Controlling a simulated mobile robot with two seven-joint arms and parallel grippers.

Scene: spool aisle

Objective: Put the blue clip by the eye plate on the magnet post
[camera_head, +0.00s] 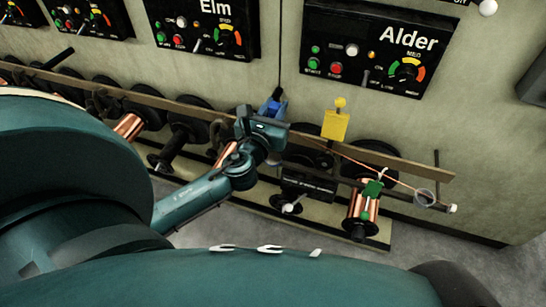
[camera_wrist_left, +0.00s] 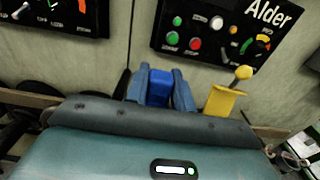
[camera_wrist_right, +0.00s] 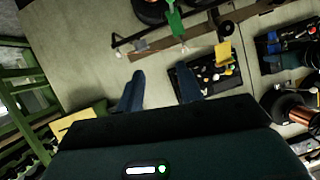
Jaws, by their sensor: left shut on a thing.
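The blue clip (camera_head: 272,106) is held between the fingers of my left gripper (camera_head: 274,103), above the long wooden rail. In the left wrist view the blue clip (camera_wrist_left: 159,88) shows between the two shut fingers (camera_wrist_left: 159,90). I cannot tell for sure which part is the magnet post. My right gripper (camera_wrist_right: 157,90) shows only in its own wrist view; its fingers are apart with nothing between them.
A yellow block with a knob (camera_head: 335,124) stands at the rail (camera_head: 410,169), just right of my left gripper. A green clip (camera_head: 373,188) is by a copper spool (camera_head: 362,212). The Alder panel (camera_head: 364,45) is on the wall behind.

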